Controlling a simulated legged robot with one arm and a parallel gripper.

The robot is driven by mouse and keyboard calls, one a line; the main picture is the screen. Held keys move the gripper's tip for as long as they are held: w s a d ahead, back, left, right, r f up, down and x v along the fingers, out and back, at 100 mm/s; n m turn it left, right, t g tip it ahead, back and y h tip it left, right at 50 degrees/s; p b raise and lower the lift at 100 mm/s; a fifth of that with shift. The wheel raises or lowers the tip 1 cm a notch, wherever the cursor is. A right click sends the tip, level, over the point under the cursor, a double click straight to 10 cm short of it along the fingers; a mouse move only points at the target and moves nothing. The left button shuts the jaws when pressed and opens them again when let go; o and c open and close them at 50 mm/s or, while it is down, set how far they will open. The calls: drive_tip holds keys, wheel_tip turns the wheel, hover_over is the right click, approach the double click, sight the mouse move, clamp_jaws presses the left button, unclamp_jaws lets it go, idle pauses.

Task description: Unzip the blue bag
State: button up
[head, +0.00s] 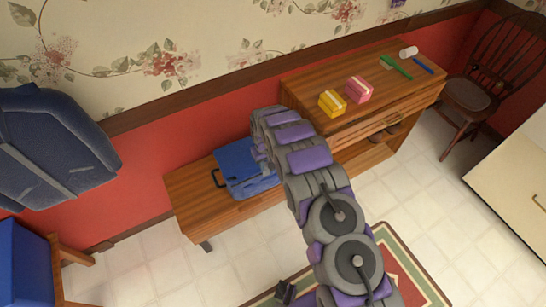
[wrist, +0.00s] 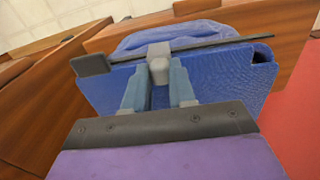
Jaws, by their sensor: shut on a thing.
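The blue bag (head: 236,170) lies on the low wooden bench in the head view, with a dark handle at its left. My arm reaches over its right side and hides part of it. In the wrist view the blue bag (wrist: 215,75) fills the middle, with a dark zipper strip across its top edge. My gripper (wrist: 159,75) is shut on the grey zipper pull (wrist: 158,50), near the middle of the strip. The blue fabric bulges behind the strip. In the head view my gripper is hidden behind the arm.
The wooden bench (head: 190,198) has bare room left of the bag. A wooden chair (head: 470,95) stands further right. The red wall (head: 150,150) is behind.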

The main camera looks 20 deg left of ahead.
drive_tip(key=s+a+p, duration=0.1)
drive_tip(key=s+a, duration=0.9)
drive_tip(key=s, duration=0.1)
drive_tip(key=shift+s+a+p, duration=0.15)
drive_tip(key=shift+a+p, duration=0.2)
drive_tip(key=shift+p, duration=0.05)
drive_tip(key=o, duration=0.9)
drive_tip(key=shift+o, duration=0.2)
wheel_tip(320, 180, up, 17)
drive_tip(key=p, duration=0.3)
drive_tip(key=shift+r, duration=0.15)
